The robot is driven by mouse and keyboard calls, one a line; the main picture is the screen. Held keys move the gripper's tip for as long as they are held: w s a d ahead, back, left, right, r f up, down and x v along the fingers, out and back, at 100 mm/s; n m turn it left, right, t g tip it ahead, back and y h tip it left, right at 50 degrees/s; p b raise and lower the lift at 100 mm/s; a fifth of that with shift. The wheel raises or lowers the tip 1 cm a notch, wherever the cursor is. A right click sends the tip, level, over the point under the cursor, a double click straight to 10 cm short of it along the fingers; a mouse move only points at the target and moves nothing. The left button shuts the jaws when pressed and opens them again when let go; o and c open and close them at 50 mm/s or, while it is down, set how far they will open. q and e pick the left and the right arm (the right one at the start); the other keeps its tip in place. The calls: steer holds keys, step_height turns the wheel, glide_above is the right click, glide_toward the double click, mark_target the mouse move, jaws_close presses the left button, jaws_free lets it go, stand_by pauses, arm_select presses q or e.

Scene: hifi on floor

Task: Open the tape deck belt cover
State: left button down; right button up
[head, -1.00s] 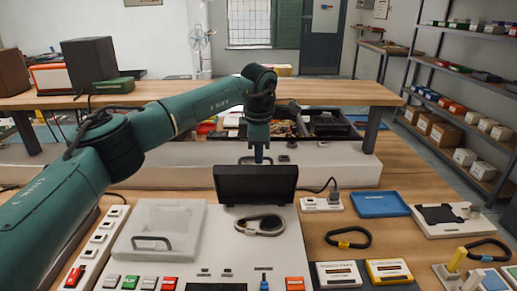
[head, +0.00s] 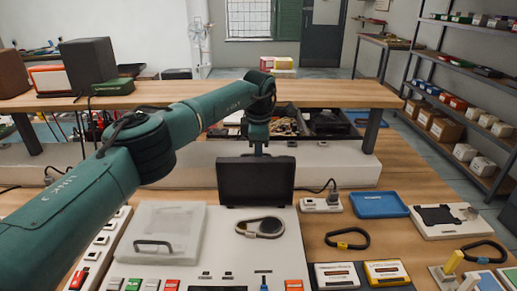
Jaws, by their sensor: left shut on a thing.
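The tape deck is a white panel (head: 205,262) in the front middle. A dark, flat belt cover (head: 255,182) stands nearly upright at its back edge, above a grey metal loop (head: 260,227) lying on the panel. My left gripper (head: 258,151) points down at the middle of the cover's top edge and is shut on it. Its fingertips are partly hidden behind that edge. A translucent lid with a dark handle (head: 165,222) lies flat on the panel's left side. My right gripper is not in view.
Cassettes (head: 386,273), a black loop (head: 347,239), a blue tray (head: 379,205) and a white tray (head: 444,220) lie to the right. A raised wooden shelf (head: 330,95) crosses behind the cover.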

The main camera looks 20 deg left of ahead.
arm_select(q)
steer(key=shift+s+f, duration=0.15)
steer(key=shift+f, duration=0.1)
steer(key=c, duration=1.5)
jaws_free()
steer(key=shift+r, duration=0.15)
steer(key=v, duration=0.6)
steer(key=b+v, duration=0.1)
steer(key=v, duration=0.6)
steer(key=shift+w+r, duration=0.1)
steer(key=shift+w, duration=0.1)
